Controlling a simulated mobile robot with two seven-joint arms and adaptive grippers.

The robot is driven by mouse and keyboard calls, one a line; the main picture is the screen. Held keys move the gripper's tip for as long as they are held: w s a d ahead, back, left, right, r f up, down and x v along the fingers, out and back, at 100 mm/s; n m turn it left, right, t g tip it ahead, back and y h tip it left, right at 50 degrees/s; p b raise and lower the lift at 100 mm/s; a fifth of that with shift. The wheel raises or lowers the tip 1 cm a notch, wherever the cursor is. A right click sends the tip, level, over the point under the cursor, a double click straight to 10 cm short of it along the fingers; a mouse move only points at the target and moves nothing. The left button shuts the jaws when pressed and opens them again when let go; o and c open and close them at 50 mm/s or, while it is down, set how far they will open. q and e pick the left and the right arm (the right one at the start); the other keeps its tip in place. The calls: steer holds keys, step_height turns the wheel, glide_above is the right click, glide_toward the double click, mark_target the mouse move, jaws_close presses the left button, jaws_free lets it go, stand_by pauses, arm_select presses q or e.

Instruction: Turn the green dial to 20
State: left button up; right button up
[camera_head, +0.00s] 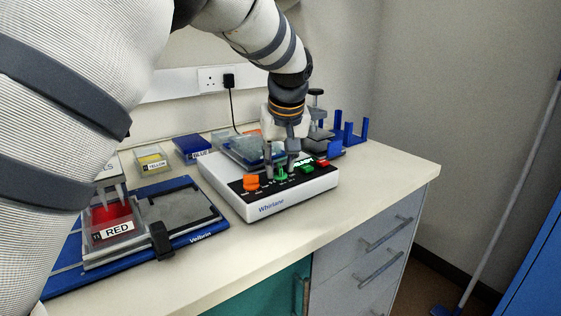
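The green dial (282,175) stands on the dark panel of the white Whirlane device (263,205), between an orange dial (251,182) and green and red buttons. My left gripper (281,172) points down over the device, with one finger on either side of the green dial. The fingers look apart, and I cannot tell whether they touch the dial. The dial's scale is too small to read. My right gripper is not in view.
A blue Velbrin tray (205,237) with a container labelled RED (116,229) is at the left. A small box labelled YELLOW (152,160) and a blue box (192,148) stand behind. A blue rack (350,136) is at the back right. The front counter strip is clear.

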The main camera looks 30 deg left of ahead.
arm_select(q)
jaws_close()
